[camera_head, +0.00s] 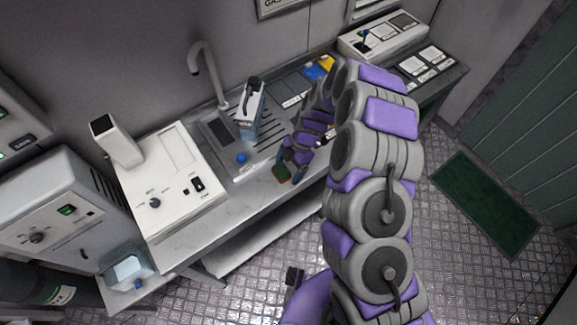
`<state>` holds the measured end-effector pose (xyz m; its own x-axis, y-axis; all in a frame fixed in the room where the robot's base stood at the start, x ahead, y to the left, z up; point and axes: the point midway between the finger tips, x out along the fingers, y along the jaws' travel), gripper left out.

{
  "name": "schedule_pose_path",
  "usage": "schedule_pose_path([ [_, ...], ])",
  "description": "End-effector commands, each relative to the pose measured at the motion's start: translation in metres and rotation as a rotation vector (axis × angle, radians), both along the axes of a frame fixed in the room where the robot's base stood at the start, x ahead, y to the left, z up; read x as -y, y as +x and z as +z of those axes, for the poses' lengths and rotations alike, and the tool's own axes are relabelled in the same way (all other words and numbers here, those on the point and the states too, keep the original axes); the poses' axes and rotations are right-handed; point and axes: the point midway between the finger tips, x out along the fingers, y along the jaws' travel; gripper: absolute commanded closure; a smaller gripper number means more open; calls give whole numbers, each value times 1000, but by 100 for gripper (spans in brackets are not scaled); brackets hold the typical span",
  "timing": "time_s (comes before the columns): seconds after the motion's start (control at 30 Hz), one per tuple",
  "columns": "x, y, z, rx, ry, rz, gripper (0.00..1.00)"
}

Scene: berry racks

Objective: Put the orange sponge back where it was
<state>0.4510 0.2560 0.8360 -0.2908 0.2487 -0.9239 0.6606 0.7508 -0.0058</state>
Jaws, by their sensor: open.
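My gripper (292,168) is open and reaches down right beside this block. I cannot tell whether the fingers touch it or reach around it. Blue and yellow flat pieces (314,72) lie in the holder at the back of the counter, partly hidden by my arm.
A tap (202,65) rises over a ribbed sink area, with a white-and-blue jug (251,105) and a blue knob (241,158) near it. A white machine (172,190) fills the counter's left. Another device (384,36) stands at the back right. Open floor with a green mat (485,205) lies right.

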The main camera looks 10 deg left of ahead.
Motion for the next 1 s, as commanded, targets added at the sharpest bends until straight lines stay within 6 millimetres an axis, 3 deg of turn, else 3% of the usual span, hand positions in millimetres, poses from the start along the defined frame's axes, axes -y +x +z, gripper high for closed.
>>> schedule_pose_path([
  [0.17, -2, 1, 1, 1, -2, 0, 11],
  [0.37, 2, 6, 18, 5, -1, 1, 11],
  [0.8, 25, 30, 95, 3, 0, 0, 11],
  [1.0, 27, 35, 110, 0, -3, 1, 11],
])
